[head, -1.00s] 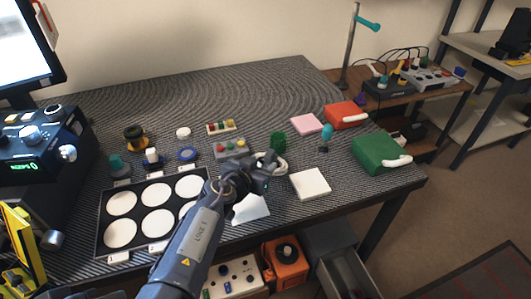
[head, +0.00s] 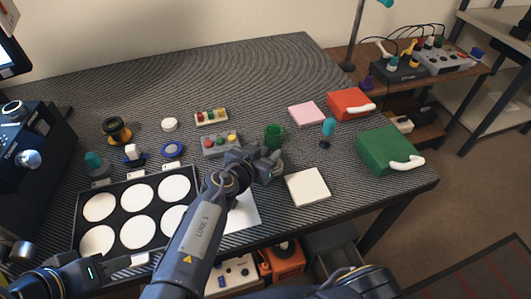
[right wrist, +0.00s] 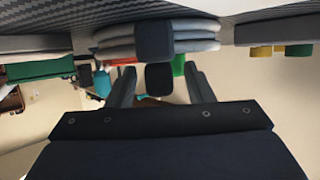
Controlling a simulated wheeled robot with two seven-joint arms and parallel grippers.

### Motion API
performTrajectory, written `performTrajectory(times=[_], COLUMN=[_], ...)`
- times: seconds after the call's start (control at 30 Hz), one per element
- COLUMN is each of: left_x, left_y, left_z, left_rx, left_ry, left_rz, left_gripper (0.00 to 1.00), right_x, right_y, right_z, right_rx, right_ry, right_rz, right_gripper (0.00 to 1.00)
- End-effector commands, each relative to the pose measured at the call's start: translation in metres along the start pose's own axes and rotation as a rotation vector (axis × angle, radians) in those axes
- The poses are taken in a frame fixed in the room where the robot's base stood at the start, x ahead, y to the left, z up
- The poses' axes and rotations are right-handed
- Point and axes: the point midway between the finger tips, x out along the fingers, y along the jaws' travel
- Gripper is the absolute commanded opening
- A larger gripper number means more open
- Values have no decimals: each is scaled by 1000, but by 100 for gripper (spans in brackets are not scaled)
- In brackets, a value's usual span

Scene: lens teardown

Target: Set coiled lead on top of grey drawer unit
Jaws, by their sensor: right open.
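The coiled lead (right wrist: 190,40) shows in the right wrist view as stacked pale grey loops with a black band, just past my right fingertips. In the head view it is largely hidden by my right gripper (head: 270,168), low over the table beside the green cup (head: 273,136). My right gripper (right wrist: 160,85) is open, its fingers apart and not closed on the lead. The grey drawer unit (head: 332,240) stands below the table's front edge, partly covered by my arm. My left gripper (head: 112,268) is at the bottom left; its jaws are unclear.
A white square pad (head: 307,187) lies right of my right gripper. A button box (head: 221,144) is to its left. The green case (head: 390,150), red case (head: 350,103) and pink pad (head: 308,114) are farther right. A black tray (head: 152,174) with white discs lies left.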

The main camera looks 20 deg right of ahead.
Motion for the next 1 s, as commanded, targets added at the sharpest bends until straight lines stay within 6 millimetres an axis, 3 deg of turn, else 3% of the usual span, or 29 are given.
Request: performTrajectory(times=[0.1,0.47,0.77,1.0], left_x=[0,0,-1,-8], left_y=[0,0,0,4], left_z=[0,0,0,-4], left_rx=[0,0,0,0], left_ry=[0,0,0,0], left_rz=[0,0,0,0], left_gripper=[36,36,36,36], right_x=[0,0,0,-1], right_y=[0,0,-1,-3], right_z=[0,0,-1,-13], right_rx=[0,0,0,1], right_ry=[0,0,0,0], right_rz=[-1,-1,-1,-2], right_gripper=[47,0,0,0])
